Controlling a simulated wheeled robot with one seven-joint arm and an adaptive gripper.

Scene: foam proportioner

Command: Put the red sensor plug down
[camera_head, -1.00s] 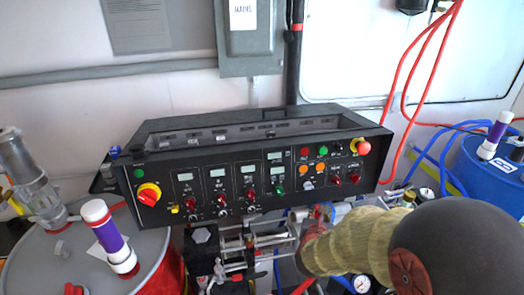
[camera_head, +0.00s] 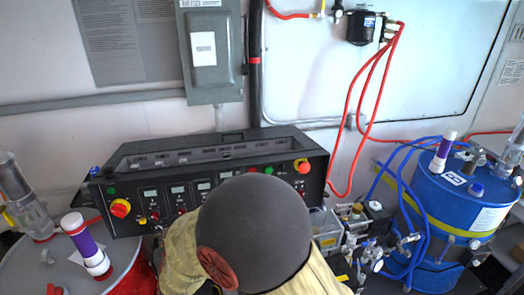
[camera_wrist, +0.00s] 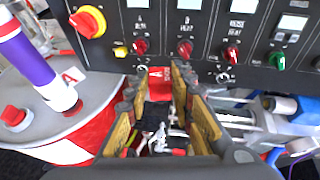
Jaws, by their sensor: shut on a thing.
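A red block-like piece (camera_wrist: 160,83), which looks like the red sensor plug, sits between the fingertips of my gripper (camera_wrist: 160,88) in the wrist view. My gripper is shut on it, just below the lower edge of the black control panel (camera_wrist: 220,40). The lower end of the plug is hard to make out against the parts behind it. In the head view my own arm hides the gripper and the plug.
A red drum (camera_head: 112,278) with a grey lid stands at left, with a purple-and-white cylinder (camera_head: 85,245) and a red cap (camera_wrist: 14,116) on top. A blue drum (camera_head: 455,200) with blue hoses stands at right. Fittings and pipes (camera_wrist: 235,120) crowd the space below the panel.

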